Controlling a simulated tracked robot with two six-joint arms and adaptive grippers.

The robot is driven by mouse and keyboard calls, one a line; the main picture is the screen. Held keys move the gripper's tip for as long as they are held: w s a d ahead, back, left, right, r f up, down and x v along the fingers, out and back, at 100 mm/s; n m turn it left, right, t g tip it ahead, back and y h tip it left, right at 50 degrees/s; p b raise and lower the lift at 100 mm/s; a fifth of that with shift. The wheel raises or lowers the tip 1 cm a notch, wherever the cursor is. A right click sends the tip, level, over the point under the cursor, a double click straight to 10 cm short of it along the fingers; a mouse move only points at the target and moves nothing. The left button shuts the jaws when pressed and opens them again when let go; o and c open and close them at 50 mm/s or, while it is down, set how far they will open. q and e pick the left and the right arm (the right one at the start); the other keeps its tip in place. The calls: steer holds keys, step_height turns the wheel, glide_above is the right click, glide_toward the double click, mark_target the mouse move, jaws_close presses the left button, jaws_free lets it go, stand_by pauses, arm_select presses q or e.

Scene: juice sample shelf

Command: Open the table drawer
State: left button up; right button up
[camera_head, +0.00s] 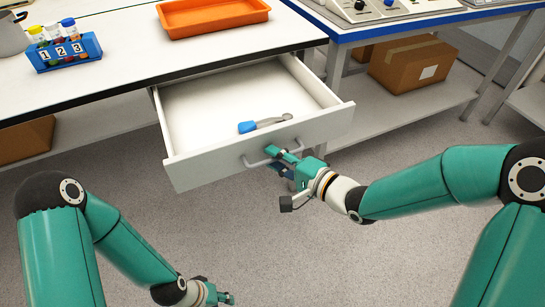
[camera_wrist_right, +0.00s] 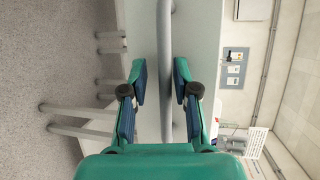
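The white table drawer (camera_head: 255,143) stands pulled out from under the table, its inside visible from above. A blue-and-grey tool (camera_head: 264,123) lies in it. The bar handle (camera_head: 256,162) is on its front. My right gripper (camera_head: 283,156) is at the handle. In the right wrist view, its two fingers (camera_wrist_right: 160,75) stand apart, one on each side of the handle bar (camera_wrist_right: 165,40), with a visible gap to the left finger. My left gripper (camera_head: 222,298) is low near the bottom edge, away from the drawer; its finger opening is too small to read.
An orange tray (camera_head: 212,27) and a blue numbered tube rack (camera_head: 65,52) stand on the white table (camera_head: 112,62). A cardboard box (camera_head: 412,63) sits on the lower shelf at right. The floor (camera_head: 330,250) in front of the drawer is clear apart from my arms.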

steer(key=shift+r, duration=0.15)
steer(key=shift+s+d, duration=0.15)
steer(key=shift+d, duration=0.05)
steer(key=v, duration=0.7)
stand_by(0.5)
